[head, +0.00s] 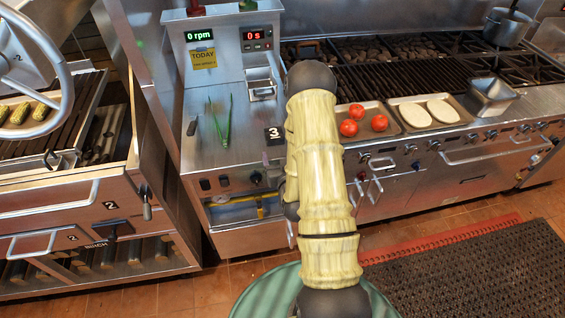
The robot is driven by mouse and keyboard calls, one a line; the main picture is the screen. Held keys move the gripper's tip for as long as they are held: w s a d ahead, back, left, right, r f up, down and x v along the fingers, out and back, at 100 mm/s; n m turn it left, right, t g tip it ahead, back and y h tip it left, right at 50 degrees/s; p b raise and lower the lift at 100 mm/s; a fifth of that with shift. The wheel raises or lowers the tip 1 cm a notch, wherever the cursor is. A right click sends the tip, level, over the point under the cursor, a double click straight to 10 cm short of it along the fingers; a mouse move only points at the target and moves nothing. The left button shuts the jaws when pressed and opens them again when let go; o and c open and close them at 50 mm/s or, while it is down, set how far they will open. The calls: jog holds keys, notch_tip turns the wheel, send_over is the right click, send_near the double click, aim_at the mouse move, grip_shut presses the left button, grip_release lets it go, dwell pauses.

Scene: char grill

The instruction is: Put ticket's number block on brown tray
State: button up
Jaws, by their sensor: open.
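A small black number block (274,135) with a white 3 stands on the steel counter, just left of my arm. The yellow ticket (204,58) reads TODAY, and its smaller print is too small to read. Right of my arm, a brownish tray (382,134) carries three tomatoes. Next to it, another brownish tray (439,127) carries two pale flat pieces. I cannot tell which one the task calls brown. My arm rises through the middle and hides part of the counter. My gripper is not visible.
A long grill (430,75) runs along the back, with an empty steel pan (490,98) at right. A grill with corn stands at left.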

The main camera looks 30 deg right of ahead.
jog(key=shift+v, duration=0.9)
jog(key=a+r+n+g+y, duration=0.2)
jog(key=a+r+g+y, duration=0.15)
jog(key=a+g, duration=0.35)
jog(key=s+a+r+g, duration=0.3)
jog(key=s, duration=0.4)
jog(key=s+a+r+n+g, duration=0.1)
jog(key=s+a+r+g, duration=0.2)
jog(key=s, duration=0.5)
jog(key=shift+a+r+y, duration=0.45)
jog(key=shift+a+r, duration=0.25)
jog(key=shift+r, duration=0.1)
